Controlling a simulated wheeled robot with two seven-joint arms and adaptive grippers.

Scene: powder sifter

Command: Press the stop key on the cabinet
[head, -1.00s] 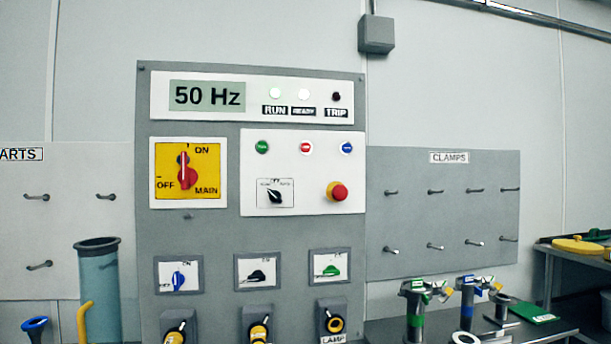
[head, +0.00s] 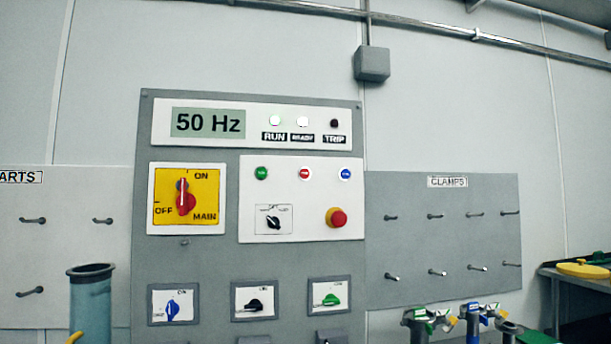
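The grey cabinet (head: 210,267) stands upright in the middle of the head view. A white panel on it holds a green key (head: 261,173), a red key (head: 304,173) and a blue key (head: 345,174) in a row. The lettering on these keys is too small to read; the red one is in the middle. Below them are a small black selector (head: 273,222) and a red mushroom button (head: 337,218) on a yellow collar. Neither gripper is in view.
A yellow main switch (head: 187,199) with a red handle is left of the keys. Three small rotary switches sit lower down. A CLAMPS pegboard (head: 440,240) is on the right. A blue-grey cylinder (head: 91,305) stands at the lower left, and clamps at the lower right.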

